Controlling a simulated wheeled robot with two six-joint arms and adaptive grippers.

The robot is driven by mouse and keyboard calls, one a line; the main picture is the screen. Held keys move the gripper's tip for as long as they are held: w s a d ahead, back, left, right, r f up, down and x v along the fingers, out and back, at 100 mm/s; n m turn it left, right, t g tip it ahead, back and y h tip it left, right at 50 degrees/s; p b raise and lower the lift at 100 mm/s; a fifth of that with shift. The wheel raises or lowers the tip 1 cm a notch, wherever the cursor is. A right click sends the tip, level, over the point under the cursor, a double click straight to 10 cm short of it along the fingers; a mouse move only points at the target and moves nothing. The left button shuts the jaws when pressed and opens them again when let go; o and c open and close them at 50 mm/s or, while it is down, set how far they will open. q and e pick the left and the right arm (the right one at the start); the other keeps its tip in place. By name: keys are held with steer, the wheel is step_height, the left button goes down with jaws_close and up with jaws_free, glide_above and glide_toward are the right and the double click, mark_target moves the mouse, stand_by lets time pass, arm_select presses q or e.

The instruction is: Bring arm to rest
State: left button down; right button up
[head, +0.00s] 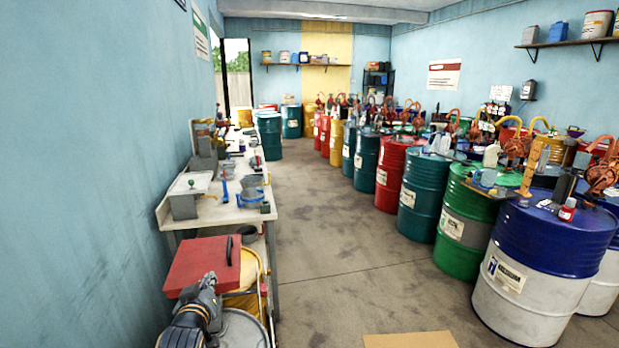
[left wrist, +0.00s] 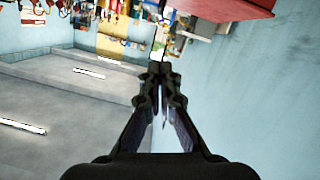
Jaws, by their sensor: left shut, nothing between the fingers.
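My left gripper (head: 209,284) is at the lower left of the head view, just in front of a red box-like lid (head: 200,265). In the left wrist view its two dark fingers (left wrist: 160,72) meet at the tips, with nothing between them. That view is turned over, with a red surface (left wrist: 225,10) at the top beyond the fingers. I cannot tell whether the gripper touches the red lid. My right gripper is not in view.
A blue-and-white drum (head: 545,265) and a green drum (head: 465,220) stand at right among several others. The concrete aisle (head: 320,230) between is clear. A cardboard piece (head: 410,340) lies in front.

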arm_select(q)
steer(key=s+f+m+g+h, duration=0.15)
steer(key=s+f+g, duration=0.35)
steer(key=s, duration=0.6)
steer(key=s+d+f+m+g, duration=0.1)
steer(key=s+f+m+g, duration=0.2)
steer(key=s+f, duration=0.55)
steer(key=s+f+m+g, duration=0.25)
steer(key=s+f, duration=0.25)
steer(key=s, duration=0.7)
steer(key=s+a+f+n+g, duration=0.1)
steer(key=s+f, duration=0.1)
steer(key=f, duration=1.2)
steer(key=s+a+f+g, duration=0.2)
steer(key=f, duration=1.2)
steer(key=s+f, duration=1.4)
steer(key=s, duration=0.3)
steer(key=shift+a+f, duration=0.2)
steer(key=shift+a, duration=0.1)
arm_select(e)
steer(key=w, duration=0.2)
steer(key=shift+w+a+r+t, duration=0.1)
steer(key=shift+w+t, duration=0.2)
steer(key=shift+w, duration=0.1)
arm_select(q)
steer(key=shift+g, duration=0.25)
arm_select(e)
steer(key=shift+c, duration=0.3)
